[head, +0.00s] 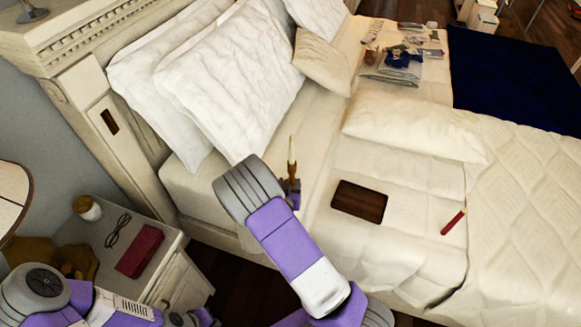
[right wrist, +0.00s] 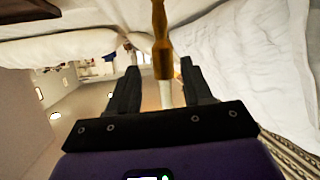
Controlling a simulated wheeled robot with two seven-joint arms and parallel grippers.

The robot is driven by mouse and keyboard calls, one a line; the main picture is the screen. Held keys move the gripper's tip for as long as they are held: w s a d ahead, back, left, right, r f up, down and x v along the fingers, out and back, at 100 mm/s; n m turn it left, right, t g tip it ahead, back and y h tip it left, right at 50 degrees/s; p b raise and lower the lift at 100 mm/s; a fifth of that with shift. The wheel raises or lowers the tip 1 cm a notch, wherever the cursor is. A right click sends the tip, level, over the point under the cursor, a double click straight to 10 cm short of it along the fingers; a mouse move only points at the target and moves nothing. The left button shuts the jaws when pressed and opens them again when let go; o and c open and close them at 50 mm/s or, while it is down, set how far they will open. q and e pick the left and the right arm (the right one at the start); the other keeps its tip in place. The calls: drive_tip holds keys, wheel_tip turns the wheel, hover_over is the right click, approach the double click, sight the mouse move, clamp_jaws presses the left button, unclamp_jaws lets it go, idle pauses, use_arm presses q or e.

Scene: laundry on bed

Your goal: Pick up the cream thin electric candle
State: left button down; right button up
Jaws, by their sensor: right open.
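The cream thin electric candle (head: 292,147) stands upright with a gold lower part, near the bed's pillow-side edge in the head view. In the right wrist view its gold part (right wrist: 161,40) rises between the fingers, and a short cream part (right wrist: 166,94) shows closer to the palm. My right gripper (right wrist: 160,75) is open, with one finger on each side of the candle and gaps visible. In the head view the gripper (head: 291,188) is mostly hidden behind my wrist.
A brown rectangular item (head: 359,201) and a red stick (head: 454,222) lie on the bed. White pillows (head: 235,75) stand against the headboard. The nightstand (head: 180,270) holds a red case (head: 140,250), glasses (head: 117,230) and a lidded cup (head: 87,208).

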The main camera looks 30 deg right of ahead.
sight(291, 151)
drive_tip(key=w+r+m+t+h+b, duration=0.1)
drive_tip(key=w+r+t+h, duration=0.2)
drive_tip(key=r, duration=0.5)
drive_tip(key=x, duration=0.2)
drive_tip(key=b+x, duration=0.1)
drive_tip(key=x, duration=0.2)
drive_tip(key=s+d+b+x, duration=0.1)
drive_tip(key=x, duration=0.2)
use_arm(q)
wheel_tip(291, 151, down, 4)
drive_tip(key=shift+r, duration=0.1)
use_arm(e)
clamp_jaws()
